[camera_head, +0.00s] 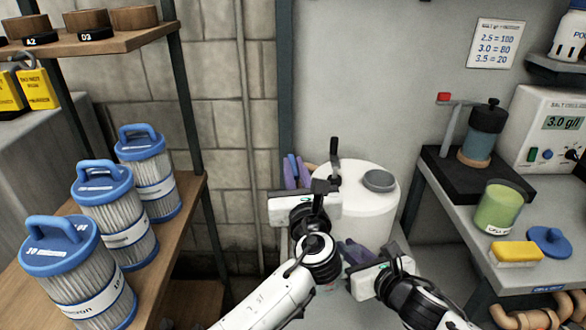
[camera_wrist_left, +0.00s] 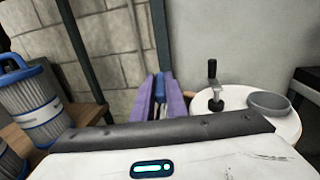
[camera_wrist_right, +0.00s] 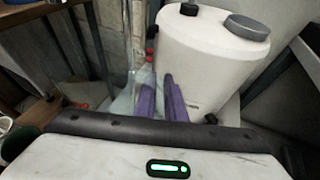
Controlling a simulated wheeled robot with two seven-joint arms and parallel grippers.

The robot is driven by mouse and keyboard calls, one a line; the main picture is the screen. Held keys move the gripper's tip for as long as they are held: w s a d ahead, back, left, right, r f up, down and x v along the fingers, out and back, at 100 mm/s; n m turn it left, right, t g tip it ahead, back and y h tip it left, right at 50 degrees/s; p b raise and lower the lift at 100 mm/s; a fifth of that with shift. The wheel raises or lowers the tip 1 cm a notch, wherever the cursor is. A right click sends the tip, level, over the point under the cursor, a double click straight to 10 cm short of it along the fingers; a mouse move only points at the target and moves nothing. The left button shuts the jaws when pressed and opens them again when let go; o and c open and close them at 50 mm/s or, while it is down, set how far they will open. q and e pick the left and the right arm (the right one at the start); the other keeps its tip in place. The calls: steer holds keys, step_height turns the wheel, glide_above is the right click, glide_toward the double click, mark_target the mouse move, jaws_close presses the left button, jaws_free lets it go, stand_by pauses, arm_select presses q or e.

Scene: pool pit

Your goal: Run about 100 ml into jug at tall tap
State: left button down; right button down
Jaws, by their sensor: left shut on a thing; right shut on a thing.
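My left gripper (camera_head: 297,172) points at the back wall, left of the white tank. Its purple fingers, also in the left wrist view (camera_wrist_left: 161,92), are closed around a narrow blue piece (camera_wrist_left: 160,82); I cannot tell whether it is part of the tap. My right gripper (camera_head: 352,252) is lower, in front of the tank. In the right wrist view its purple fingers (camera_wrist_right: 163,97) are shut beside a clear, see-through vessel (camera_wrist_right: 124,102), which looks like the jug. A small red piece (camera_wrist_right: 150,55) shows above it. The spout and any water level cannot be made out.
The white tank (camera_head: 368,205) has a grey cap (camera_head: 379,181) and a black-handled fitting (camera_head: 334,150). Blue-capped filter cartridges (camera_head: 103,205) stand on the left shelf. The right bench holds a green cup (camera_head: 499,209), a yellow sponge (camera_head: 515,253) and a meter (camera_head: 552,135).

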arm_select(q)
steer(key=c, duration=1.8)
jaws_free()
steer(key=shift+o, duration=0.2)
steer(key=s+d, duration=0.1)
steer(key=s, duration=1.1)
steer(key=shift+d, duration=0.3)
